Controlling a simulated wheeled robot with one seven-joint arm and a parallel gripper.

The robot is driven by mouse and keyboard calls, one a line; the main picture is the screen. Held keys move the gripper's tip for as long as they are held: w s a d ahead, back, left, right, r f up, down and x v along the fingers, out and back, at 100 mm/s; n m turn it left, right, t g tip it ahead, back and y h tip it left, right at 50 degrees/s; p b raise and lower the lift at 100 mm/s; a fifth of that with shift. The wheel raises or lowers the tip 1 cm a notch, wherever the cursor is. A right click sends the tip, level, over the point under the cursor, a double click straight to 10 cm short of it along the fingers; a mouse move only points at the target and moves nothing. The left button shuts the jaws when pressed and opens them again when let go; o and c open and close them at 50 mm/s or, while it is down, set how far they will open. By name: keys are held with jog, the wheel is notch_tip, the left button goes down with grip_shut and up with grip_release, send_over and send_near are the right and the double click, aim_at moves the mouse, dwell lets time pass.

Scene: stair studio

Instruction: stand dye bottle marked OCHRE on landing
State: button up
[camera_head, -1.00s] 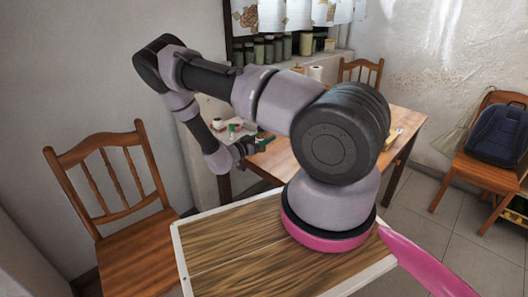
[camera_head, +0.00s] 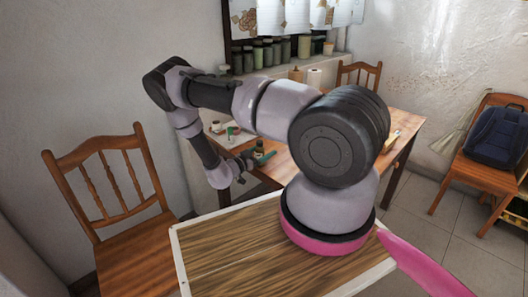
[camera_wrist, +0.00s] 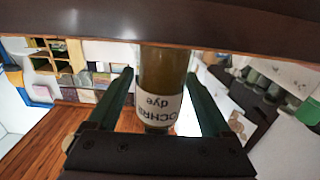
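The dye bottle marked OCHRE (camera_wrist: 161,75) is brown, with a white label that reads upside down in the wrist view. It lies between the two dark green fingers of my gripper (camera_wrist: 160,74). The fingers are apart, with a thin gap at the left of the bottle and almost none at the right. A dark brown band (camera_wrist: 70,22) across the top hides or meets the bottle's base. In the head view my gripper (camera_head: 262,160) is small, at the near left side of the wooden table (camera_head: 388,133). I cannot make out a landing for certain.
Small white and green items (camera_head: 228,132) lie on the table left of my gripper. Jars (camera_head: 265,55) line the window sill behind. One wooden chair (camera_head: 112,205) stands at the left; another (camera_head: 470,172) at the right holds a dark blue backpack (camera_head: 497,137).

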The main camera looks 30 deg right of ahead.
jog(key=shift+r, duration=0.15)
jog(key=v, duration=1.2)
